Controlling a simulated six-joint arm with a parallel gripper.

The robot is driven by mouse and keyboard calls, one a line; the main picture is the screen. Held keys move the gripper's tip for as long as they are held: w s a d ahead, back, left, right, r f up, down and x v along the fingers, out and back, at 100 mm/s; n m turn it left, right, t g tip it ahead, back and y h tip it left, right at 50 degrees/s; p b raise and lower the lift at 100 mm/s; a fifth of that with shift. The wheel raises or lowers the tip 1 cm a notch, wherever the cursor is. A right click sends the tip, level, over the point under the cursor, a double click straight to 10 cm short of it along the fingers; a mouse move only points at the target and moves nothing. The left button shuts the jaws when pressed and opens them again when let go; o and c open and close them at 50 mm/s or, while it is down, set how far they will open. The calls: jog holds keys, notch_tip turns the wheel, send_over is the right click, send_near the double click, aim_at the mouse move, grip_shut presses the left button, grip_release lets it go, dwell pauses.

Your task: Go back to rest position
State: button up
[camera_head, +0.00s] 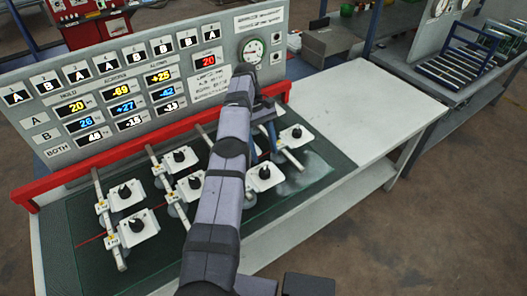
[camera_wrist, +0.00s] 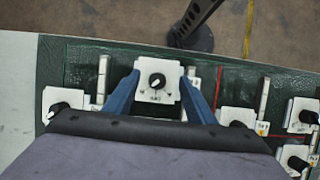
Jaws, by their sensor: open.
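My gripper (camera_head: 264,145) shows in the head view as blue fingers, partly hidden behind my arm, low over the right part of the green mat (camera_head: 310,178). In the wrist view, my gripper (camera_wrist: 160,78) is open, with its two blue fingers apart on either side of a white plate with a black knob (camera_wrist: 157,80). Nothing is visibly held. I cannot tell whether the fingers touch the plate. My arm reaches up from the bottom middle of the head view and hides part of the mat.
Several white knob plates (camera_head: 126,194) on rails cover the mat. A grey panel (camera_head: 215,75) with lit displays and a gauge stands behind a red bar (camera_head: 100,160). Bare white tabletop (camera_head: 365,110) lies to the right. A rack (camera_head: 465,60) stands on another table.

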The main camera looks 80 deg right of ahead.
jog(key=shift+r, duration=0.45)
jog(key=w+a+r+n+h+b, duration=0.1)
jog(key=w+a, duration=0.3)
jog(key=w, duration=0.5)
jog(key=w+a+n+h+b, duration=0.15)
jog(key=w+a, duration=0.25)
jog(key=w, duration=0.4)
jog(key=w+a+r+n+b, duration=0.15)
jog(key=w+a, duration=0.25)
jog(key=w, duration=0.5)
jog(key=w+a+f+n+t+b, duration=0.1)
jog(key=w+a, duration=0.2)
jog(key=a, duration=0.5)
jog(key=w+a+f+n+b, duration=0.1)
jog(key=w+a, duration=0.3)
jog(key=a, duration=0.4)
jog(key=s+a+f+n+b, duration=0.1)
jog(key=s+a, duration=0.3)
jog(key=a, duration=0.4)
jog(key=s+a+f+n+t+b, duration=0.1)
jog(key=s+a+f, duration=0.3)
jog(key=a, duration=0.4)
jog(key=s+a+f+n+t+b, duration=0.1)
jog(key=s+a, duration=0.3)
jog(key=a, duration=0.5)
jog(key=shift+s+f+h+b, duration=0.15)
jog(key=shift+f+h+b, duration=0.2)
jog(key=shift+f, duration=0.35)
